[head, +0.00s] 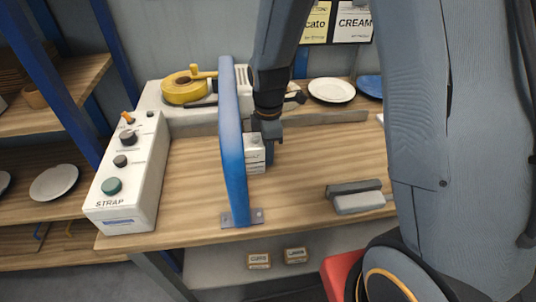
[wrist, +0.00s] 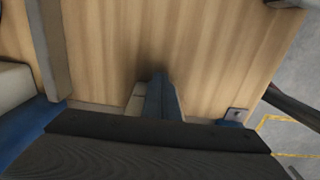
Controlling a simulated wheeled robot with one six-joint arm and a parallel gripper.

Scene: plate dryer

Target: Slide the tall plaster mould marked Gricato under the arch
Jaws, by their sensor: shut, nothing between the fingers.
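A white plaster block (head: 255,150), seemingly a layered mould, stands on the wooden bench close to the right side of the blue arch (head: 231,150). No Gricato marking is readable on it, and the arch and my gripper hide parts of it. My gripper (head: 268,150) is shut, pointing down, at the block's right side. I cannot tell whether they touch. In the wrist view the shut fingers (wrist: 160,92) show beside a pale block (wrist: 135,101) that is partly hidden by them.
A white control box (head: 128,175) marked STRAP stands left of the arch, with a yellow roll (head: 185,88) behind. A grey-and-white block (head: 356,197) lies at the right front. Plates (head: 331,90) stand at the back. Bench in front of the block is clear.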

